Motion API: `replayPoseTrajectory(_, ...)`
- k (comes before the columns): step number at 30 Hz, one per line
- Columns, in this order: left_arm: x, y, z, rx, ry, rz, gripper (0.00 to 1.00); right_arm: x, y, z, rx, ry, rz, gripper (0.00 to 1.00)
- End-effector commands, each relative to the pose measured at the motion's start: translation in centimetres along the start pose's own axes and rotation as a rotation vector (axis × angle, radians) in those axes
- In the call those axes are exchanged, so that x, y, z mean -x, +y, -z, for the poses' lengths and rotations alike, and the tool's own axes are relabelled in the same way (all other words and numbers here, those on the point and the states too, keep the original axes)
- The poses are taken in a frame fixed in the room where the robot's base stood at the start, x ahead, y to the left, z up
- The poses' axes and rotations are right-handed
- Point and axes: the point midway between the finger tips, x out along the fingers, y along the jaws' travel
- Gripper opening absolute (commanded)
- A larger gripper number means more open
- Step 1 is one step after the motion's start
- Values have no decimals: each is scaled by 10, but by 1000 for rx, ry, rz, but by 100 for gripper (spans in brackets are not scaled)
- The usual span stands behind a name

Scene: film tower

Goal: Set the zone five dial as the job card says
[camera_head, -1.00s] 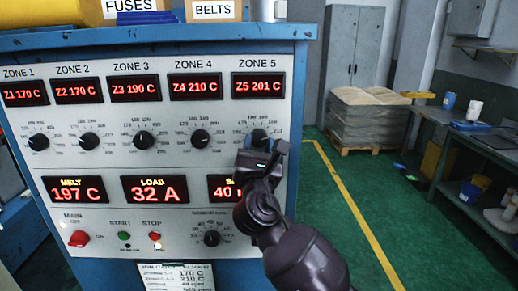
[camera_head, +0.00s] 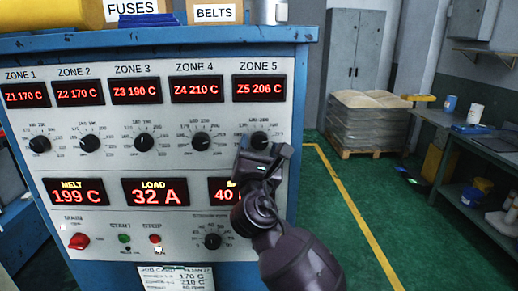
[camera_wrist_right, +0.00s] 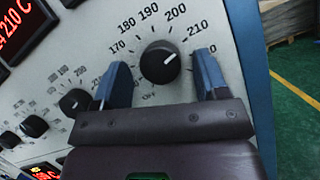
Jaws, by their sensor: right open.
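The zone five dial (camera_head: 260,139) is a black round knob on the grey panel, under the red display reading Z5 206 C (camera_head: 258,88). In the right wrist view the dial (camera_wrist_right: 160,63) has a white pointer aimed up and right, between 200 and 210. My right gripper (camera_head: 265,153) is open just below and in front of the dial. In the wrist view its blue fingers stand to either side of the knob, with gaps. My left gripper is out of view.
The zone four dial (camera_head: 201,141) is close on the left. The panel's right edge is just beyond the dial. Below are a MELT display (camera_head: 77,192) reading 199 C, a red main switch (camera_head: 79,241) and start and stop buttons.

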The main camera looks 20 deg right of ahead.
Motion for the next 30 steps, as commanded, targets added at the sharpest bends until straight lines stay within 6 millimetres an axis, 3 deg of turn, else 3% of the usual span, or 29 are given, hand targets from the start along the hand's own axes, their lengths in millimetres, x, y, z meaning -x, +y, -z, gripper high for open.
replayPoseTrajectory(8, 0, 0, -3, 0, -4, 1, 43, 8, 0, 1, 0, 1, 0, 67)
replayPoseTrajectory(21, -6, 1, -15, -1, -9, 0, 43, 82, -1, 2, -1, 2, 1, 67)
replayPoseTrajectory(30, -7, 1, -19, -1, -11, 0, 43, 107, 0, 1, -1, 1, 0, 67)
